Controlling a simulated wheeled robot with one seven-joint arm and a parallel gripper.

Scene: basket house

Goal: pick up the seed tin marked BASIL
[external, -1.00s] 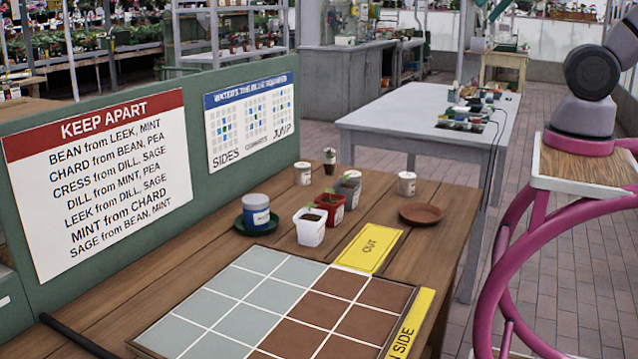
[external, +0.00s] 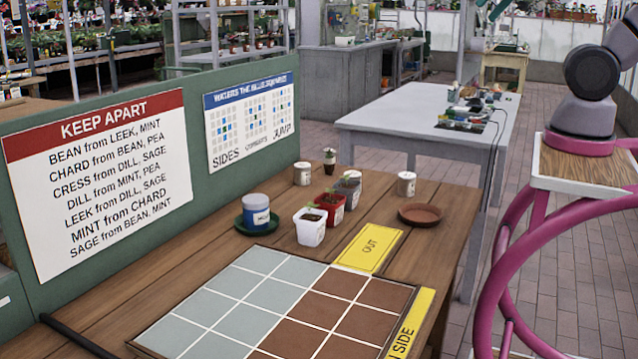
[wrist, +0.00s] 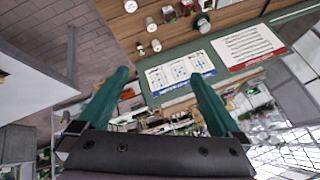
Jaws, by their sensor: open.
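Two small pale cylindrical tins stand upright on the wooden bench in the external view. One tin (external: 302,173) is at the back left near the green board, the other tin (external: 406,184) at the back right. Their labels are too small to read, so I cannot tell which is marked BASIL. Several small pale containers, one of them here (wrist: 151,24), also show in the tilted wrist view. My gripper (wrist: 160,78) is open and empty in the wrist view, its green fingers wide apart and away from the bench. It is outside the external view.
A blue-and-white pot (external: 257,212) stands on a green saucer. White (external: 310,228) and red (external: 330,209) pots stand beside it. An empty brown saucer (external: 421,214) lies right of them. A gridded tray (external: 270,295) and yellow OUT card (external: 368,248) lie in front. A green board (external: 240,175) edges the bench.

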